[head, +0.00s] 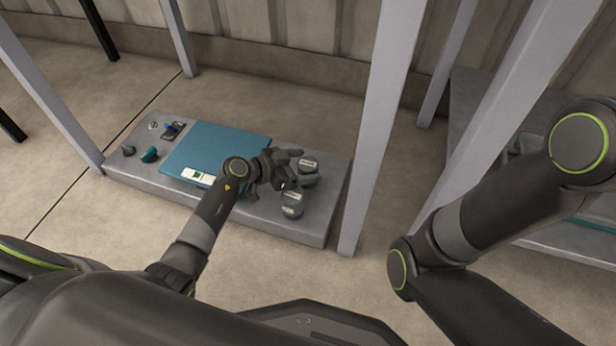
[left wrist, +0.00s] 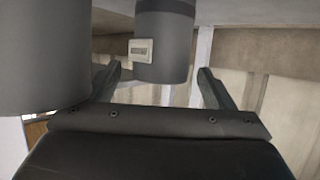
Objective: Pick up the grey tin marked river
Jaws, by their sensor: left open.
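Several grey tins with pale labels stand at the right end of a low grey platform. In the head view one tin (head: 308,165) is at the back and another tin (head: 292,211) is nearer the front. The label writing is too small to read, so I cannot tell which is marked river. My left gripper (head: 289,170) is open beside these tins and partly hides them. In the left wrist view a labelled grey tin (left wrist: 165,30) shows ahead between the open fingers (left wrist: 158,82). A second grey cylinder (left wrist: 42,55) is close at the left. My right gripper is out of view.
The platform (head: 258,222) also bears a blue panel (head: 215,150), a teal knob (head: 149,155), a dark knob (head: 128,150) and a small switch (head: 172,130). Pale upright posts (head: 375,130) stand at its corners. A grey shelf unit (head: 475,100) is at the right.

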